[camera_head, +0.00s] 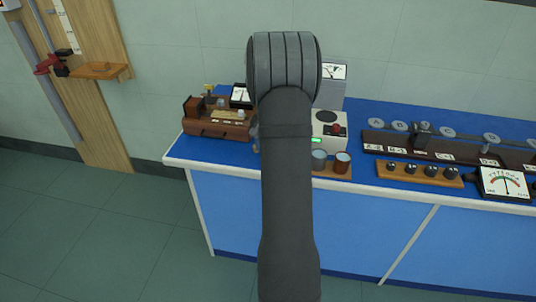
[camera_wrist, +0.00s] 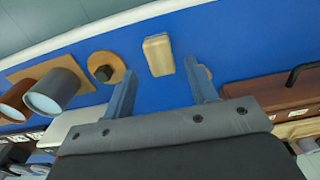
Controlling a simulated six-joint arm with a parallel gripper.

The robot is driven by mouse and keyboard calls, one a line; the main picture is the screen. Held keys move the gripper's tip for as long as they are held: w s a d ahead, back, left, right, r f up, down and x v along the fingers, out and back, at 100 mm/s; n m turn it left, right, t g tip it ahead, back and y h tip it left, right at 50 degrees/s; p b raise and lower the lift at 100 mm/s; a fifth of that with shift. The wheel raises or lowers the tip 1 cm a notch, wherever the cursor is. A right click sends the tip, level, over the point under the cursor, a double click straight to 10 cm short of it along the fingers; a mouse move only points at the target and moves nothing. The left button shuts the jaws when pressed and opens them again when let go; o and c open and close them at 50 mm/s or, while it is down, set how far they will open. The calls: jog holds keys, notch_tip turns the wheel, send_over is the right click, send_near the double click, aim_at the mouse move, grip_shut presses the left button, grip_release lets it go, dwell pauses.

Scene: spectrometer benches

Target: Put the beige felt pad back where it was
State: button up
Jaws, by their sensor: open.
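A beige block with rounded edges (camera_wrist: 158,55), which looks like the felt pad, lies on the blue bench top in the wrist view. My gripper (camera_wrist: 160,68) is open, with its two grey-blue fingers apart. The pad shows just beyond and between the fingertips, and nothing is held. Whether the fingers are level with the pad or above it I cannot tell. In the head view my arm hides the pad and gripper.
A round wooden piece with a dark knob (camera_wrist: 106,68) lies left of the pad. Two cups (camera_head: 342,162) stand on a wooden tray. A brown wooden box (camera_head: 215,124) is at the bench's left end; its black handle (camera_wrist: 303,72) shows right of my gripper. Blue bench surrounds the pad.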

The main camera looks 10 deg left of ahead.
notch_tip(320, 180, up, 7)
jog(key=shift+r, duration=0.15)
dwell(0.4)
jog(key=shift+f, duration=4.2)
